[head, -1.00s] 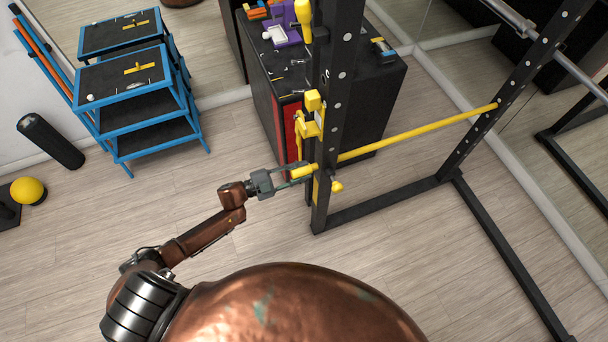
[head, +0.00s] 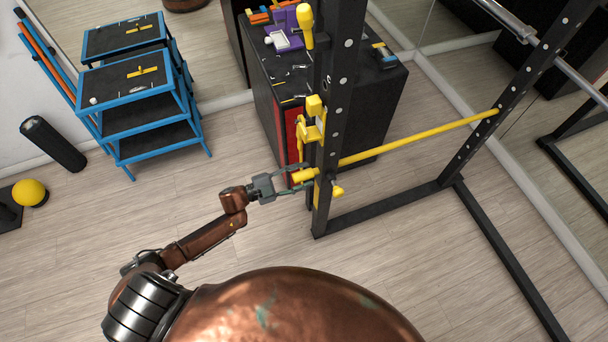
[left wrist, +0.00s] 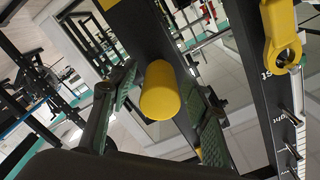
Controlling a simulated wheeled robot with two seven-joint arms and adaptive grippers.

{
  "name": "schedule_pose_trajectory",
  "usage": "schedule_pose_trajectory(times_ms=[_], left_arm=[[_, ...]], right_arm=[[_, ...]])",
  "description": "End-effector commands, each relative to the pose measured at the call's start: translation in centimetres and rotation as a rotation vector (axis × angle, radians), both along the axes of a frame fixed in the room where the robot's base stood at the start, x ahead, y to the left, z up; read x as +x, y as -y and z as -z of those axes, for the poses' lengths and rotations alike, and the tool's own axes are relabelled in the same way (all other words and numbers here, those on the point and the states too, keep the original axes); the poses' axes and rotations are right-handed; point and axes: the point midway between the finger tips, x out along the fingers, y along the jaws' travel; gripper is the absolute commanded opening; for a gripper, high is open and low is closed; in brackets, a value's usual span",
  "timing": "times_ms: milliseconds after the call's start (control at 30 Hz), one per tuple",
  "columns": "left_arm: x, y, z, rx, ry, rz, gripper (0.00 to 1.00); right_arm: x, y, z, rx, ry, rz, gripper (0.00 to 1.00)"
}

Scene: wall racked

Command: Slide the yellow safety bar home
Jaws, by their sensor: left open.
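The yellow safety bar (head: 420,136) runs from the near black upright (head: 335,110) to the far upright (head: 478,148). Its near end sticks out of the near upright towards my left gripper (head: 300,176). That gripper is open, with its fingers on either side of the bar's end. In the left wrist view the round yellow end of the bar (left wrist: 160,92) stands between the two green-padded fingers. I cannot tell whether either pad touches it. My right gripper is not in view.
A yellow bracket (head: 312,130) sits on the near upright just above the bar's end. A black cabinet with tools (head: 372,105) stands behind it. A blue-framed shelf stand (head: 130,105) is at left. The floor between is clear.

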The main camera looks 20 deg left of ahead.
Motion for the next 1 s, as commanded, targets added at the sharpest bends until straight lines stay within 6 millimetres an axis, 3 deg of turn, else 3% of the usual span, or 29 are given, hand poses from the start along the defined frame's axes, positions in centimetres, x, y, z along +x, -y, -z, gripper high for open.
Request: schedule_pose_trajectory(times_ms=[533,1000], left_arm=[[-6.9,-7.3,0.1,0.002,-0.003,-0.002,0.44],[-7.9,-8.4,0.0,-0.001,-0.001,-0.001,0.44]], right_arm=[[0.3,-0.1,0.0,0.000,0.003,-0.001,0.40],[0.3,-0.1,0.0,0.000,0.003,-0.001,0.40]])
